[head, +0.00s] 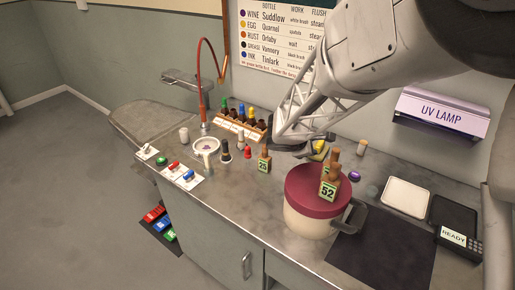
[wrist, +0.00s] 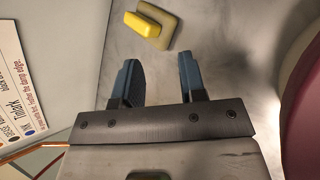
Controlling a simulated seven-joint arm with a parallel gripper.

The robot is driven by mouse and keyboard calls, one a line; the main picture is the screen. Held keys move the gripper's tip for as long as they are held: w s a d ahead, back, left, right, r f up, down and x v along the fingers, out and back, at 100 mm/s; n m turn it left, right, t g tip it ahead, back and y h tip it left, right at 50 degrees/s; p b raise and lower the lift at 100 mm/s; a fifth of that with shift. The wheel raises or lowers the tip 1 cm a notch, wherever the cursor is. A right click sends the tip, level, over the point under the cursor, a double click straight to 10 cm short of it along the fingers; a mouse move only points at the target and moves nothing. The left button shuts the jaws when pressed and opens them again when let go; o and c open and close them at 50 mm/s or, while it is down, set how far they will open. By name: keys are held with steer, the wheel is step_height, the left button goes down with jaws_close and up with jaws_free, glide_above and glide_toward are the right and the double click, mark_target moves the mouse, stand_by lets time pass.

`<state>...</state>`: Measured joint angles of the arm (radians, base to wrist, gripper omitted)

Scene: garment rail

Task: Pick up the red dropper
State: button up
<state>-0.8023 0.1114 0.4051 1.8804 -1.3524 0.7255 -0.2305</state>
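A small red piece (head: 248,153) stands on the counter in the head view, left of the brown bottle marked 25 (head: 264,164). It may be the red dropper, but it is too small to be sure. My gripper (head: 314,152) hangs over the counter to its right, behind the pot. In the wrist view my gripper (wrist: 159,65) is open, with nothing between its two blue-grey fingers. A yellow block on a beige base (wrist: 148,22) lies beyond the fingertips. No red dropper shows in the wrist view.
A cream pot with a dark red lid (head: 310,181) carries a brown bottle marked 52 (head: 328,188). A rack of colour-capped bottles (head: 238,128) stands by the wall. Black and white bottles stand near the red piece. A dark mat (head: 385,262) lies at the front right.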

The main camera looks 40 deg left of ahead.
steer(key=s+a+r+n+t+y, duration=0.1)
steer(key=s+a+r+n+t, duration=0.15)
steer(key=s+a+n, duration=0.6)
steer(key=n+t+y, duration=0.1)
steer(key=n+y, duration=0.1)
steer(key=n, duration=0.2)
glide_toward(246, 150)
steer(key=x, duration=0.5)
steer(key=shift+f, duration=0.25)
steer(key=shift+x, duration=1.3)
steer(key=shift+w, duration=0.1)
steer(key=shift+x, duration=2.5)
steer(key=shift+r, duration=0.1)
